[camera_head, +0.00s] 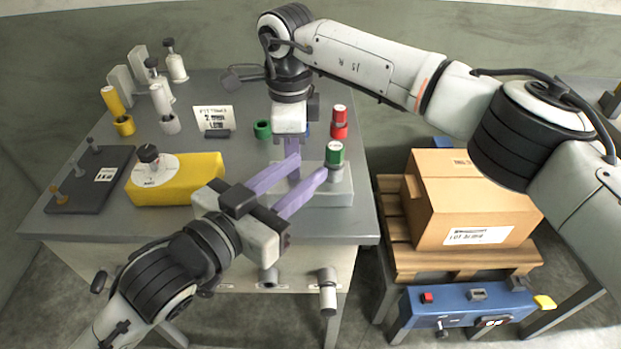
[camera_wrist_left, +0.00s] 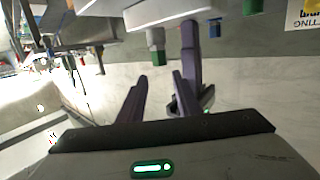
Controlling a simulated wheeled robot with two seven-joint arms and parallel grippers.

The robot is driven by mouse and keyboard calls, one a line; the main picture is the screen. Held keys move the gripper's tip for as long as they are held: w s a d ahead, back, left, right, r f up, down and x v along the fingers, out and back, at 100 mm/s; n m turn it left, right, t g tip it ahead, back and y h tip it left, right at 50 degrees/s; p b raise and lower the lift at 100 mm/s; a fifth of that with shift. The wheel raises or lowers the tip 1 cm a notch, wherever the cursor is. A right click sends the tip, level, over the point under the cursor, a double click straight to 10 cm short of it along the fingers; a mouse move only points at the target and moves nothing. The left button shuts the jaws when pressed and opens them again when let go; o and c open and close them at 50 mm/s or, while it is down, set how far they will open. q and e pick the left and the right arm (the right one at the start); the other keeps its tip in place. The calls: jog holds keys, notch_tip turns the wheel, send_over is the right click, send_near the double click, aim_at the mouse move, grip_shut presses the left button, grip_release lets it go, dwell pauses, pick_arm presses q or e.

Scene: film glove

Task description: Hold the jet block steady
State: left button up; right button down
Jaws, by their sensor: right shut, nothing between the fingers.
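The jet block, which I take to be the pale grey block (camera_head: 340,193), lies near the right front of the grey table. A green-capped grey fitting (camera_head: 335,156) stands upright at its right end. My left gripper (camera_head: 311,165) reaches in from the front left with its purple fingers apart over the block, hiding part of it. I cannot tell whether they touch it. The fingers also show apart in the left wrist view (camera_wrist_left: 160,85). My right gripper (camera_head: 293,172) points down at the block's left part, its fingers together and empty, partly behind the left fingers.
A red-capped fitting (camera_head: 339,122) and a green ring (camera_head: 263,130) stand behind. A yellow block (camera_head: 180,190) with a round dial lies left, beside a dark tray (camera_head: 92,180) with small pegs. A label card (camera_head: 213,119) stands behind. A carton (camera_head: 470,200) sits on a pallet right.

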aim_at(331, 162)
pick_arm(q)
jog(key=shift+o, duration=0.4)
jog(key=shift+f, duration=0.1)
jog(key=shift+s+a+f+n+t, duration=0.1)
jog(key=shift+s+f+t, duration=0.15)
jog(key=shift+f, duration=0.35)
jog(key=shift+s+a+f+n+t, duration=0.1)
jog(key=shift+s+f+t, duration=0.2)
jog(key=shift+f, duration=0.3)
jog(key=shift+s+f+n+t, duration=0.1)
jog(key=shift+s+f+t, duration=0.15)
jog(key=shift+f, duration=0.35)
jog(key=shift+w+f, duration=0.1)
jog(key=x, duration=1.1)
jog(key=shift+w+d, duration=0.2)
jog(key=shift+w, duration=0.1)
jog(key=c, duration=0.8)
